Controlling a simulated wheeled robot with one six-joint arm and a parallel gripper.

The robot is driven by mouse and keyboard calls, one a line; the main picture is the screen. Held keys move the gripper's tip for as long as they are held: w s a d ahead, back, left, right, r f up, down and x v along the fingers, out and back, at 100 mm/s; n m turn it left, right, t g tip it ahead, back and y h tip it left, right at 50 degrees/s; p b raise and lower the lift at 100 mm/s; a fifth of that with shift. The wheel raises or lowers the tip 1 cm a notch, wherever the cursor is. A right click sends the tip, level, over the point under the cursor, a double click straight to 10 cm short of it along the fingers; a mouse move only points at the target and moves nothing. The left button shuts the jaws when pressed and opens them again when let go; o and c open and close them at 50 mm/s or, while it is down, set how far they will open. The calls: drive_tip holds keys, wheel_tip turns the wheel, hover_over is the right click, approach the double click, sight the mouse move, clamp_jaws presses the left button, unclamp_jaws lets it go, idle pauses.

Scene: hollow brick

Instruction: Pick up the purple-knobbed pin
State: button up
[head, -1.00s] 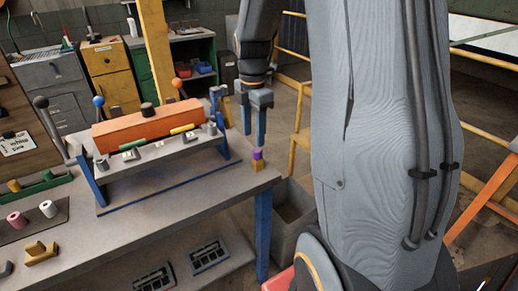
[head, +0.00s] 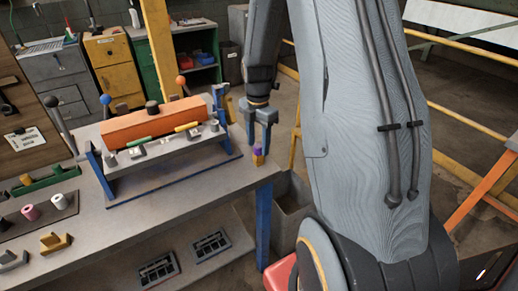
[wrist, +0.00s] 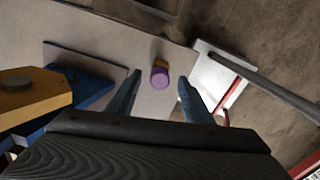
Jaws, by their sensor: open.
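The purple-knobbed pin (head: 257,152) stands at the right end of the workbench, its purple knob on top of a yellow-orange base. In the wrist view the pin (wrist: 160,74) shows knob-first, slightly beyond the fingertips and between their lines. My gripper (head: 258,140) is open and points down over the pin, its fingers on either side of the knob in the head view. In the wrist view my gripper (wrist: 158,82) has its two blue-grey fingers spread with nothing held. Whether a finger touches the pin cannot be told.
An orange hollow brick (head: 155,122) rests on a blue-legged stand left of the pin. The workbench (head: 200,200) ends just right of the pin, with a grey bin (head: 292,210) below. A yellow-and-blue part (wrist: 35,100) is left in the wrist view.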

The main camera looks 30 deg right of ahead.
drive_tip(key=shift+f, duration=0.1)
drive_tip(key=c, duration=1.2)
drive_tip(key=shift+o, duration=0.2)
